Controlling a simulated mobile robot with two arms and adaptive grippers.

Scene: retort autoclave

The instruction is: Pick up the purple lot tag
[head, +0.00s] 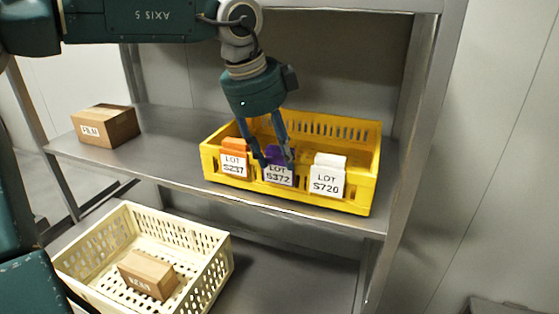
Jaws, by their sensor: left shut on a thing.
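The purple lot tag (279,175) is at the front of a yellow crate (361,199), in the middle of three tags. Its white label reads LOT S372. My left gripper (277,160) comes down from above and is shut on the purple tag's top. The gripper fingers hide part of the tag's upper edge. I cannot tell whether the tag is lifted. An orange tag (234,146) is to its left and a white tag (329,162) to its right, both at the crate's front. My right gripper is not in view.
The yellow crate stands on a grey metal shelf (170,145). A brown FILM box (110,125) stands on the shelf at left. A cream crate (212,262) with a small brown box (150,273) is lower down. A shelf post (425,110) stands at right.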

